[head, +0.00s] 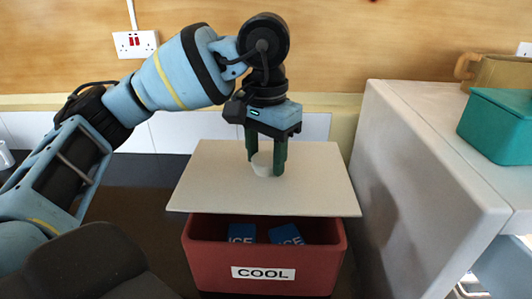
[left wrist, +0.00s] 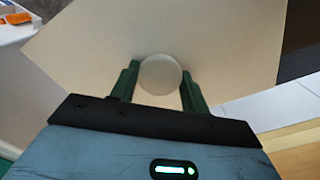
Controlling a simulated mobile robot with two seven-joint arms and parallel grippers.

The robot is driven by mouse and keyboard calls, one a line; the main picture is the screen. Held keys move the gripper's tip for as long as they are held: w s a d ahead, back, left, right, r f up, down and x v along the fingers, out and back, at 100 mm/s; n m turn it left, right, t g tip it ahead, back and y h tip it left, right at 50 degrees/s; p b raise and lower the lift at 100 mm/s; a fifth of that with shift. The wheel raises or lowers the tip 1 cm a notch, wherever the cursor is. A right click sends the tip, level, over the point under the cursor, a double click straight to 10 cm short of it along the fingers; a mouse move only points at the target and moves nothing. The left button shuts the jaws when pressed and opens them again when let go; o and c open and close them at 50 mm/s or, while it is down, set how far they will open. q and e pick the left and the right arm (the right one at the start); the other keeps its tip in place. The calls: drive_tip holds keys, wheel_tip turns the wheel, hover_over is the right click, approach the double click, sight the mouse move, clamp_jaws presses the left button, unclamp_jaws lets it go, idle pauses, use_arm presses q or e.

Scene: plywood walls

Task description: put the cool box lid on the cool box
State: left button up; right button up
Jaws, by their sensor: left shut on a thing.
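The cool box lid (head: 215,180) is a flat off-white panel with a round pale knob (head: 264,166) in its middle. My left gripper (head: 266,165) points down and is shut on that knob. In the left wrist view, the knob (left wrist: 160,74) sits between the two green fingers. The cool box (head: 210,258) is a red open box marked COOL, with blue ICE packs (head: 286,234) inside. The lid is above the box and towards its back, with the box's front part showing below the lid's front edge. The lid hides the box's back rim. My right gripper is not in view.
A plywood wall with a socket (head: 135,44) is behind. The dark surface left of the box looks clear.

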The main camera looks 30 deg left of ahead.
use_arm(q)
drive_tip(key=shift+f+b, duration=0.65)
drive_tip(key=shift+f, duration=1.05)
wheel_tip(320, 180, down, 4)
drive_tip(key=shift+f+b, duration=0.25)
drive_tip(key=shift+b, duration=0.9)
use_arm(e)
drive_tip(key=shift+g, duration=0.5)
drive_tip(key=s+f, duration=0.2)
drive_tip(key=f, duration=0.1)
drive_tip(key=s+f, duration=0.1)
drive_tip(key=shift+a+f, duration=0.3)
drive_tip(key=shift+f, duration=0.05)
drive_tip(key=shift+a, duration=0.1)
use_arm(q)
drive_tip(key=shift+f, duration=0.2)
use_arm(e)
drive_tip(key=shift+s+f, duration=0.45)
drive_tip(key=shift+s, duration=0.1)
use_arm(q)
drive_tip(key=o, duration=1.1)
drive_tip(key=shift+o, duration=0.8)
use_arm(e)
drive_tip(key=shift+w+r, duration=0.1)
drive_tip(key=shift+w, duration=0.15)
